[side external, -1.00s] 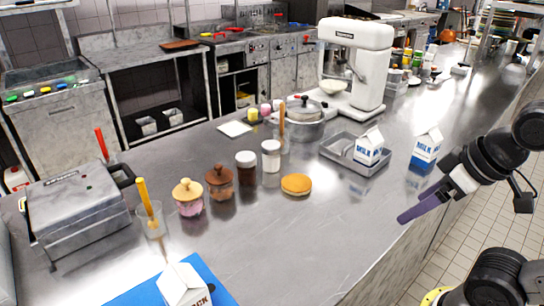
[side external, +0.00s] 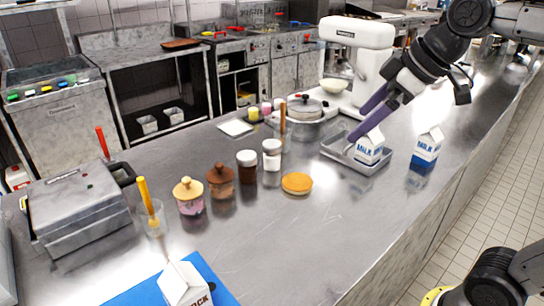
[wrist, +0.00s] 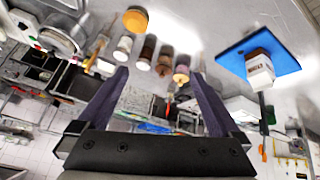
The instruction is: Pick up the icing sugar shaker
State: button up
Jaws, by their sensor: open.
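The likely icing sugar shaker (side external: 271,156) is a small clear jar with white contents and a white lid. It stands upright on the steel counter beside a similar jar with dark brown contents (side external: 247,168). It also shows in the wrist view (wrist: 124,46), near the left fingertip in the picture. My gripper (side external: 366,120) has purple fingers, which are apart and empty. In the side view it is to the right of the shaker, in front of the mixer and over or behind the tray. In the wrist view the space between the fingers (wrist: 160,76) holds nothing.
A pancake (side external: 297,183) lies right of the shaker. Jars with brown (side external: 220,182) and cream (side external: 188,196) lids stand to its left. A pot (side external: 305,110) stands behind.

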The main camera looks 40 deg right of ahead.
jog(key=w+d+n, duration=0.1)
jog(key=w+d, duration=0.1)
jog(key=w, duration=1)
jog(key=g, duration=0.3)
send_over(280, 145)
jog(key=s+d, duration=0.1)
jog(key=s, duration=0.2)
notch_tip(280, 145, down, 15)
jog(key=shift+m+y, duration=0.3)
jog(key=shift+y, duration=0.1)
jog(key=x, duration=0.6)
jog(key=shift+w+f, duration=0.1)
jog(key=shift+w, duration=0.2)
jog(key=shift+w+x, duration=0.15)
jog(key=shift+x, duration=1.5)
jog(key=shift+w+x, duration=0.2)
jog(key=shift+x, duration=1.4)
jog(key=shift+c, duration=0.2)
jog(key=c, duration=1.4)
